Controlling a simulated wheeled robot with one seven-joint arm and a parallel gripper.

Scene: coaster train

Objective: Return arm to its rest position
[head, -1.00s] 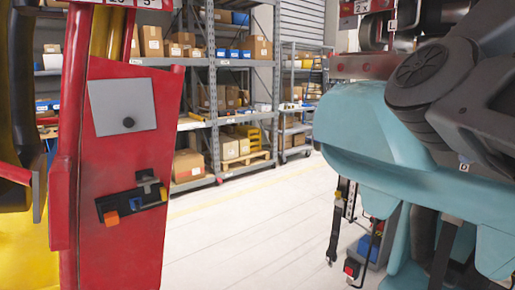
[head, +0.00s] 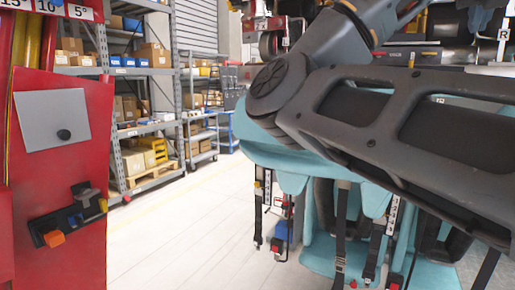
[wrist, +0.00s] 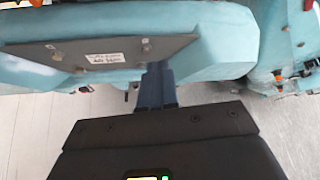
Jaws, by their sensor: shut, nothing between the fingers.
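My gripper (wrist: 159,85) shows in the wrist view with its dark blue fingers together and nothing between them. It points at the teal coaster train (wrist: 215,40), close to a grey metal plate with a white label (wrist: 105,57). I cannot tell if the fingertips touch it. In the head view my dark grey arm (head: 340,110) stretches across the right side, in front of the teal train seats (head: 320,250). The gripper itself does not show there.
A red panel (head: 75,150) with a grey plate and a latch with an orange end (head: 54,238) stands close at the left. Shelves with boxes (head: 140,90) stand behind. The pale floor (head: 190,240) between is clear.

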